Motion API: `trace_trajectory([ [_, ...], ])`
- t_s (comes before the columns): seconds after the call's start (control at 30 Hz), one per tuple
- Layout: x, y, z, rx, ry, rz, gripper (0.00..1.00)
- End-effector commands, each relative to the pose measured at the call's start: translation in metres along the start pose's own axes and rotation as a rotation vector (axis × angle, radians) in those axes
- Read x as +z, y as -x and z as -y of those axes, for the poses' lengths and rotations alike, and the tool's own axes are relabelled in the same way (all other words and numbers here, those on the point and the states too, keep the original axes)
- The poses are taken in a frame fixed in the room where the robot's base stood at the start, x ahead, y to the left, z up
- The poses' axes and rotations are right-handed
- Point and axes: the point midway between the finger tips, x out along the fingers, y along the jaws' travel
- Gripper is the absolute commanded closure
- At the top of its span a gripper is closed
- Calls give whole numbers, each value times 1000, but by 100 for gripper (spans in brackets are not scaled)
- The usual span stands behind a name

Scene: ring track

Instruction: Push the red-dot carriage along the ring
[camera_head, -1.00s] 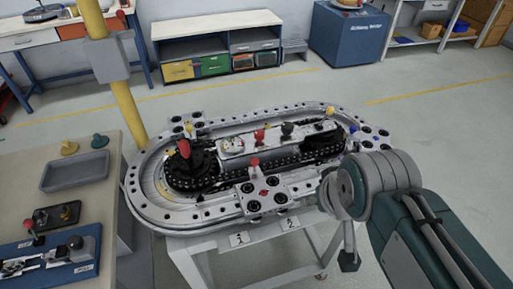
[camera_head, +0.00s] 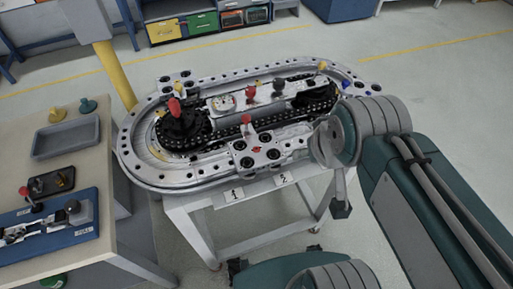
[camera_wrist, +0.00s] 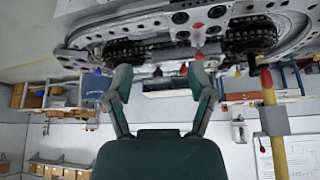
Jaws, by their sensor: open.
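The ring track (camera_head: 150,178) is a grey oval on a white stand, with black chain inside it. The red-dot carriage (camera_head: 270,158) is a light plate with black rollers on the track's near straight, with a red knob (camera_head: 246,119) by its back edge. In the wrist view, which looks upside down, the carriage (camera_wrist: 212,14) shows at the top with its red dot. My gripper (camera_wrist: 160,80) is open, its two fingers spread and nothing between them. Its fingers look apart from the carriage; depth is hard to judge.
Other carriages sit on the far straight, one at the back left (camera_head: 176,82) and one with blue dots at the back right (camera_head: 369,88). A yellow post (camera_head: 117,75) stands behind the track's left end. A bench with a grey tray (camera_head: 66,137) is at left. Floor at right is open.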

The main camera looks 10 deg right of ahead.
Motion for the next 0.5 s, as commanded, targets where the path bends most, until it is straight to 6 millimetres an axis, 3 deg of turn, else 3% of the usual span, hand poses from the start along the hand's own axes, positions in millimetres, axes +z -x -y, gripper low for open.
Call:
trace_trajectory([
  [0.3, 0, 0, 0, 0, 0, 0, 29],
  [0.33, 0, 0, 0, 0, 0, 0, 34],
  [0.47, -4, -1, 0, 1, -29, 11, 92],
  [0.5, -7, -3, -1, 3, -57, 23, 100],
])
